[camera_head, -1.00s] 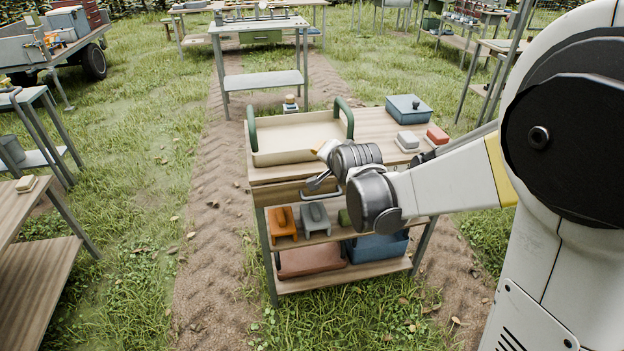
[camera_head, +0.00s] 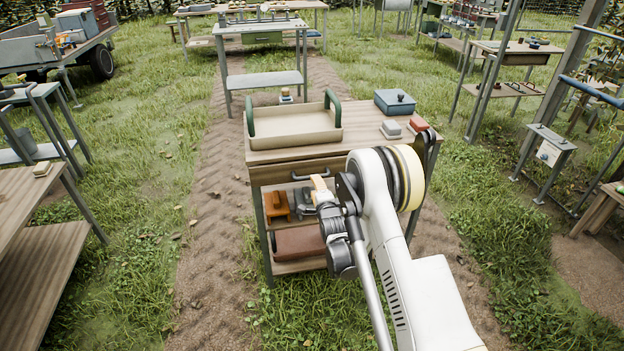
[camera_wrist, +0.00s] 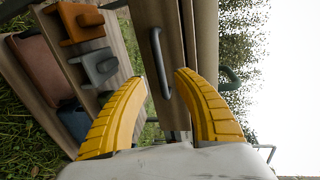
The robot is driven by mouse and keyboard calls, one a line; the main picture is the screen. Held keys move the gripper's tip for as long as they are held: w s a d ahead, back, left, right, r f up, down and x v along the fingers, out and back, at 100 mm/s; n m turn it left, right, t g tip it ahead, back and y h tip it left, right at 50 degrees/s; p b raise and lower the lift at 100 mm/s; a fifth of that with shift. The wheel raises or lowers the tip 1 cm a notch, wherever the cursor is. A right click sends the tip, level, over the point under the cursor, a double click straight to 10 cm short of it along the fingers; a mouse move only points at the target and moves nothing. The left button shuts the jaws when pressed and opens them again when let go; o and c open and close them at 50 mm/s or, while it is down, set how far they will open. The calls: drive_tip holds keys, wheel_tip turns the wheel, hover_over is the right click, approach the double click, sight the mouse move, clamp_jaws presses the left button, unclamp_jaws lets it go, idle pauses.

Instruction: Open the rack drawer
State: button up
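The rack (camera_head: 351,155) is a wooden-topped stand with metal legs and lower shelves. Its wooden drawer (camera_head: 274,174) sits under the top and looks shut, with a dark bar handle (camera_head: 309,177) on its front. My gripper (camera_head: 318,184) is in front of the drawer, by the handle. In the wrist view, my gripper (camera_wrist: 160,76) has its two yellow fingers spread apart. The handle (camera_wrist: 157,50) shows upright in line with the gap between the fingertips. No contact is visible. My arm hides the right part of the drawer front.
A beige tray (camera_head: 296,142) with green handles, a blue box (camera_head: 395,102) and small grey and red blocks stand on the rack top. Orange (camera_head: 276,205) and grey tools and a brown-red case (camera_head: 297,243) lie on the shelves below.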

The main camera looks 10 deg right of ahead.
drive_tip(key=b+x, duration=0.2)
drive_tip(key=x, duration=0.5)
drive_tip(key=shift+w, duration=0.3)
clamp_jaws()
